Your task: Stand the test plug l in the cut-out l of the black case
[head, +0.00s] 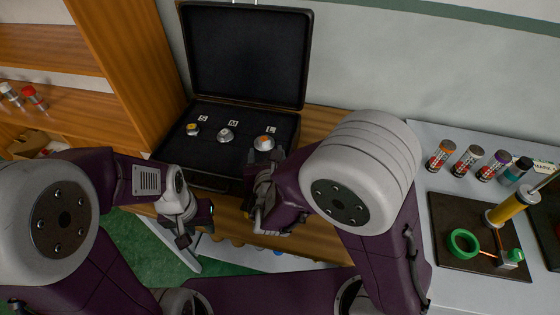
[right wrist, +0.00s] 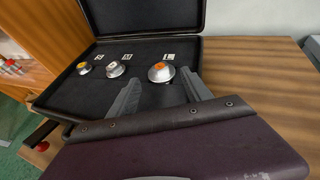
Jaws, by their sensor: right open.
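The black case (head: 215,175) lies open with its lid up. The test plug l (head: 264,142), silver with an orange top, is at the front of the label L in the case; it also shows in the right wrist view (right wrist: 161,72). It looks seated upright in the foam, and cut-out l is hidden under it. My right gripper (head: 265,156) is open around the near side of the plug, its fingers apart and not visibly touching it; it also shows in the right wrist view (right wrist: 160,92). My left gripper (head: 190,228) hangs before the case; its jaws are unclear.
A yellow-topped plug (head: 192,129) and a white-topped plug (head: 225,135) sit left of it by S and M. Several capped cylinders (head: 467,162) and a dark board (head: 465,262) with a green ring are on the right table. Wooden shelves (head: 120,60) stand at left.

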